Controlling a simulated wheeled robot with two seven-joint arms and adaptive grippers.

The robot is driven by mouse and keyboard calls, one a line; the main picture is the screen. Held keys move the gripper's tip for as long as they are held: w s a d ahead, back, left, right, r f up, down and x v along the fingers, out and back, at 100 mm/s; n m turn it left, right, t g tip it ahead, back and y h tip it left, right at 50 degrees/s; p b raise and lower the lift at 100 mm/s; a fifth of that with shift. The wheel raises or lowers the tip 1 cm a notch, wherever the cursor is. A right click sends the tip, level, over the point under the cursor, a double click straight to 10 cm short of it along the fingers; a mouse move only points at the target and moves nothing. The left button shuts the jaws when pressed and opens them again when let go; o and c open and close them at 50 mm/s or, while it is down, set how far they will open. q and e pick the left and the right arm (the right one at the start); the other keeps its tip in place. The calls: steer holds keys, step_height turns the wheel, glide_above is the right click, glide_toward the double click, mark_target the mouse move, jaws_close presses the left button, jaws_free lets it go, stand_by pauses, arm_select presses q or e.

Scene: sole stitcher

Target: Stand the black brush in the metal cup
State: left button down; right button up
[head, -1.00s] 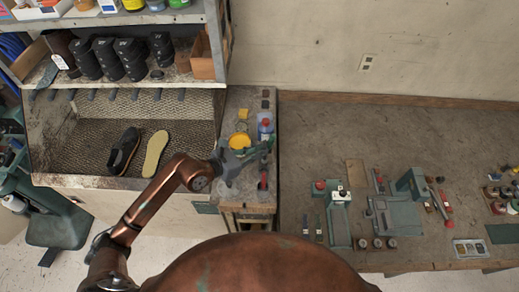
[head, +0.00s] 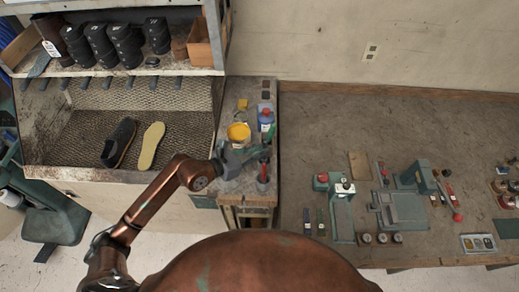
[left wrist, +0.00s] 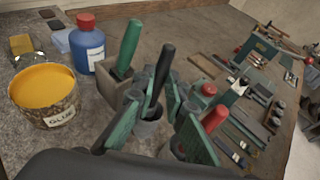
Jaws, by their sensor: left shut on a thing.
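My left gripper (left wrist: 150,110) is shut on the black brush (left wrist: 164,66), whose dark handle stands nearly upright between the green fingers in the left wrist view. A grey metal cup (left wrist: 149,130) is directly below the fingers. The fingers hide the brush's lower end, so I cannot tell how far it is inside the cup. My right gripper is not in view.
A yellow glue pot (left wrist: 44,92), a blue bottle (left wrist: 87,46) and a green-handled tool (left wrist: 129,46) in a block stand close by. A red-handled tool (left wrist: 214,118) stands beside the fingers. The workbench (head: 315,125) to the right has bare room at its back left.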

arm_select(q)
steer(key=shift+f, duration=0.1)
steer(key=c, duration=1.9)
jaws_free()
steer(key=v, duration=1.2)
